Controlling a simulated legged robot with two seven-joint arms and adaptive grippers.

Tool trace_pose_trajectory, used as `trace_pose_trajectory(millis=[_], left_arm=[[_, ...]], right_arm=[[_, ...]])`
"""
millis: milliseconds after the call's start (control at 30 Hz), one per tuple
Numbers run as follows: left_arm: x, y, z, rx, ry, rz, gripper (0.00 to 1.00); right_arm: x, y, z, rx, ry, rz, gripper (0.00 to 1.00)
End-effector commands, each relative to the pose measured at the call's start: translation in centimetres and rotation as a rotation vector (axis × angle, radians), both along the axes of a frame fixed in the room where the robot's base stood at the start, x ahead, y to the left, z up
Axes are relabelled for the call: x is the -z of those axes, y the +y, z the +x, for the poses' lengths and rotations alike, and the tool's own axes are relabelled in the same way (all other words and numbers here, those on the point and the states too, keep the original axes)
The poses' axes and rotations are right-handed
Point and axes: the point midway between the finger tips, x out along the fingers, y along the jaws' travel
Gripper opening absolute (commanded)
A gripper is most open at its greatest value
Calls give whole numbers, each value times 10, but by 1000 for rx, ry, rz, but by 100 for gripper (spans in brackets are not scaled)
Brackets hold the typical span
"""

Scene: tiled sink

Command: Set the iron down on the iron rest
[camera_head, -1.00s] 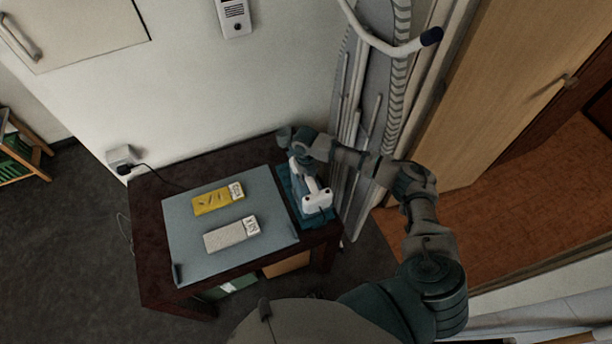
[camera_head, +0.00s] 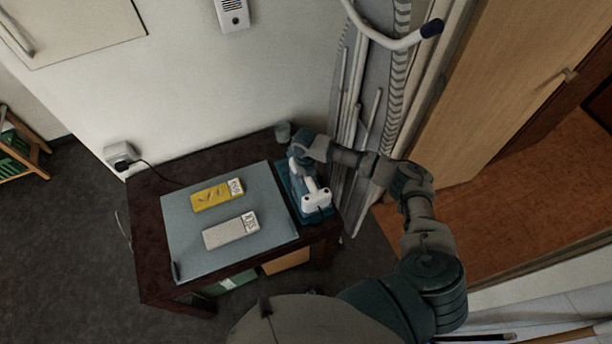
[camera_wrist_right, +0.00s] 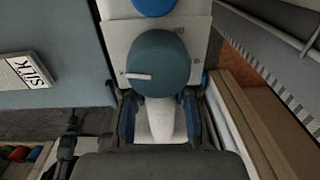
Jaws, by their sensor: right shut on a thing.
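The iron (camera_head: 315,201) is white with teal parts and is over the teal iron rest (camera_head: 283,177) at the right end of the dark table. The frames do not show clearly whether its base touches the rest. My right gripper (camera_head: 301,160) reaches in from the right and is shut on the iron's handle. In the right wrist view, the blue-edged fingers (camera_wrist_right: 160,118) are on both sides of the white handle, behind a round teal dial (camera_wrist_right: 160,62). My left gripper is not in view.
A grey-blue mat (camera_head: 190,250) lies left of the rest, with a yellow packet (camera_head: 214,197) and a pale SILK packet (camera_head: 226,232). A small cup (camera_head: 283,131) stands at the table's back corner. A folded ironing board (camera_head: 372,75) stands close on the right.

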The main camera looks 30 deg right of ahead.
Motion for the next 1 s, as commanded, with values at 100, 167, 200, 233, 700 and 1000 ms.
trace_pose_trajectory(millis=[100, 167, 200, 233, 700, 1000], left_arm=[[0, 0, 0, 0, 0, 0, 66], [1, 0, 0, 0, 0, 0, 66], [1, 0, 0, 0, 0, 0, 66], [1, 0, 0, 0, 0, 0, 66], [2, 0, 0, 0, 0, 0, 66], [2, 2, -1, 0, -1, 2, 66]], right_arm=[[-1, 1, 2, 0, -5, 2, 0], [0, 2, 2, 0, -5, 1, 0], [0, 2, 2, 0, -5, 1, 0], [0, 2, 2, 0, -5, 1, 0], [5, 1, 1, 0, -2, 2, 57], [-9, 1, 1, -1, -1, 0, 57]])
